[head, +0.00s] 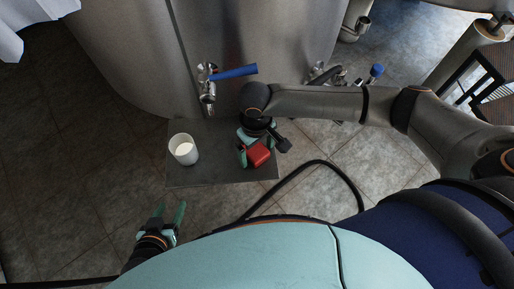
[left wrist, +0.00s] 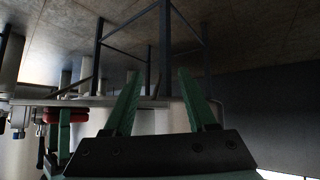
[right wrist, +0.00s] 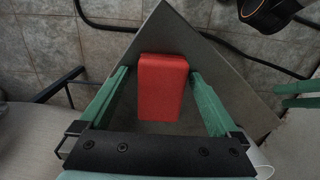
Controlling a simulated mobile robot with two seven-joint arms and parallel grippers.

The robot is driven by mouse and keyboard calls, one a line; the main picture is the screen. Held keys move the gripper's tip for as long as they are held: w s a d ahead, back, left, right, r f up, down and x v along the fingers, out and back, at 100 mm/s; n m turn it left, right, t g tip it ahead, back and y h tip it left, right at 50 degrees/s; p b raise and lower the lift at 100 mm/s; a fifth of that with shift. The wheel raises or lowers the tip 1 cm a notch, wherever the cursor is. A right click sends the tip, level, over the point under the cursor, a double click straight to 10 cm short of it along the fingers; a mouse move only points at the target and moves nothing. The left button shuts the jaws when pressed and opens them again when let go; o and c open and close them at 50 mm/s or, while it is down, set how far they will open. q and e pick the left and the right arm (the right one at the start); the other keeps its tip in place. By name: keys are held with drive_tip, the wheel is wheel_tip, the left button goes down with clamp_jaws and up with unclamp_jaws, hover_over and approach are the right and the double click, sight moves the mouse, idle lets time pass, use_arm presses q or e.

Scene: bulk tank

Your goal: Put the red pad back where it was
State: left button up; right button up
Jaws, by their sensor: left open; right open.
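The red pad (head: 258,155) is at the right part of a grey metal shelf (head: 215,172) below the tank's tap. My right gripper (head: 250,150) is open, with a finger on either side of the pad. In the right wrist view the pad (right wrist: 162,88) lies between the two green fingers, with visible gaps at its sides. Whether it rests fully on the shelf is hard to tell. My left gripper (head: 173,215) is open and empty, in front of the shelf's left part. In the left wrist view a red shape (left wrist: 64,117) shows beside a green finger at the left.
A white cup (head: 183,149) with white contents stands on the shelf's left part. A tap with a blue handle (head: 234,73) is above the shelf on the steel tank (head: 270,35). A black hose (head: 335,170) curves over the tiled floor at the right.

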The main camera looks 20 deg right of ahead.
sight(256, 149)
use_arm(q)
drive_tip(key=s+a+r+p, duration=0.1)
drive_tip(key=p, duration=0.1)
drive_tip(key=shift+a+r+p, duration=0.1)
drive_tip(key=shift+a+p, duration=0.05)
drive_tip(key=shift+p, duration=0.15)
use_arm(e)
wheel_tip(256, 149, up, 12)
drive_tip(key=shift+w+r, duration=0.15)
drive_tip(key=shift+w, duration=0.1)
use_arm(q)
drive_tip(key=shift+w, duration=0.1)
